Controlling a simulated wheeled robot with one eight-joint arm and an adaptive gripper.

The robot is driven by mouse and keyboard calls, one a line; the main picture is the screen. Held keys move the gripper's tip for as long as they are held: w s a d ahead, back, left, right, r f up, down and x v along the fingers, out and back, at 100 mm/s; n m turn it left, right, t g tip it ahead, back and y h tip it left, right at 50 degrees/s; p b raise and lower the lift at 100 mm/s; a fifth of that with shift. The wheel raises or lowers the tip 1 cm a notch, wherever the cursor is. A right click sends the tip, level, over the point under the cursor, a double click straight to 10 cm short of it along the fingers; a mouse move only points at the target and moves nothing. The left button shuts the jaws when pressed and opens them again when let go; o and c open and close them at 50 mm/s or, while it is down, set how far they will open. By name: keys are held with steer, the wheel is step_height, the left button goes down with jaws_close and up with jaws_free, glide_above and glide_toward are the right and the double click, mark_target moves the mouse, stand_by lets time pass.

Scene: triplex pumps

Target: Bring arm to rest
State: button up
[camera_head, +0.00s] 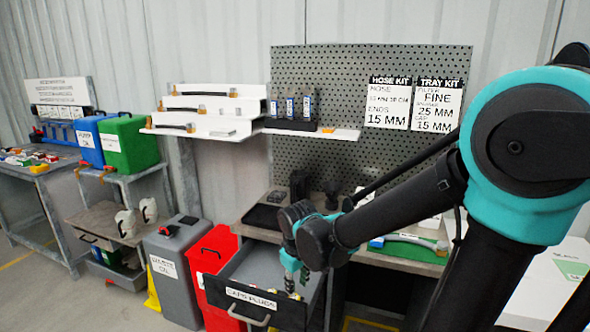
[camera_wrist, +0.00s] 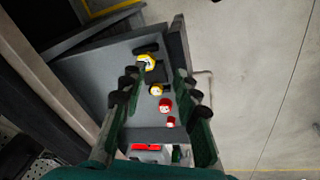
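My arm reaches from the right side of the head view, down and left to the workbench. My gripper (camera_head: 291,278) points down over the open drawer (camera_head: 250,304) labelled for caps and plugs. In the wrist view my gripper (camera_wrist: 157,82) has its two green fingers well apart, with nothing held between them. Beyond the fingers, the grey drawer floor (camera_wrist: 95,75) holds yellow-and-black caps (camera_wrist: 146,62) and small red caps (camera_wrist: 165,105). Whether the fingertips are below the drawer rim cannot be told.
The bench top (camera_head: 400,262) is behind the drawer, with a black tray (camera_head: 262,215) on it. A perforated panel (camera_head: 340,75) and a shelf (camera_head: 310,132) stand behind. A red bin (camera_head: 212,250) and grey bin (camera_head: 172,270) stand left of the drawer. Floor is free at lower left.

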steer(key=s+d+f+m+t, duration=0.1)
steer(key=s+d+f+m, duration=0.1)
steer(key=d, duration=0.7)
steer(key=s+d+f+m, duration=0.1)
steer(key=s+d+m, duration=0.3)
steer(key=d, duration=0.5)
steer(key=shift+d+f+m+t, duration=0.4)
steer(key=shift+m, duration=0.8)
steer(key=shift+o, duration=0.2)
